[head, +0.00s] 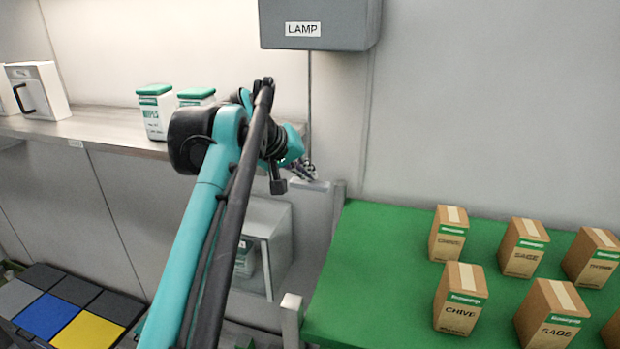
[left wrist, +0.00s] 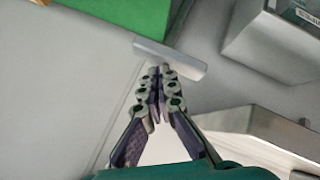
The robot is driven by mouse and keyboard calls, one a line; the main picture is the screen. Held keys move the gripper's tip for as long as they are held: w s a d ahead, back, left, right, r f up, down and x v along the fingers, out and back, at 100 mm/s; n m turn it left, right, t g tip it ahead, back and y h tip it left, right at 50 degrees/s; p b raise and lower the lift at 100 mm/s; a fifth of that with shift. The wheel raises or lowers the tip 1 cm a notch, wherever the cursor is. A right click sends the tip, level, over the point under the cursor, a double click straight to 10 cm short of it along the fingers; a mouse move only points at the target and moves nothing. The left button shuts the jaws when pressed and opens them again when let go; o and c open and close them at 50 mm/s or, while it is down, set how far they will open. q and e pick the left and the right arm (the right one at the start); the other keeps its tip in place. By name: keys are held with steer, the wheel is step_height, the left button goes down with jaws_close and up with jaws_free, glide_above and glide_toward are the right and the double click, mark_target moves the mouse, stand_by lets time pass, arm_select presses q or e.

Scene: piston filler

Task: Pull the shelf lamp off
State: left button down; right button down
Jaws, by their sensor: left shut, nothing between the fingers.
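A grey box labelled LAMP (head: 318,27) is on the wall at the top of the head view. A thin cord (head: 309,95) hangs from it, with a light grey bar-shaped handle (head: 311,184) at its lower end. The handle also shows in the left wrist view (left wrist: 172,59). My left gripper (head: 309,175) is shut and empty, close to the handle. In the left wrist view its fingertips (left wrist: 158,72) come together right beside the bar; I cannot tell whether they touch it. My arm hides part of the shelf. My right gripper is not in view.
A shelf (head: 95,126) with white, green-lidded tubs (head: 155,112) is at left. A green table (head: 375,240) with several brown cartons (head: 460,300) is at right. A grey open-fronted box (head: 275,228) is below the shelf. Coloured bins (head: 45,313) are at lower left.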

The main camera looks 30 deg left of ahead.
mark_target(307, 183)
arm_select(q)
steer(key=shift+f, duration=0.25)
steer(key=shift+r, duration=0.15)
steer(key=shift+r+p, duration=1.15)
steer(key=shift+r, duration=0.2)
step_height(307, 183, up, 6)
steer(key=p, duration=0.5)
steer(key=shift+f, duration=0.1)
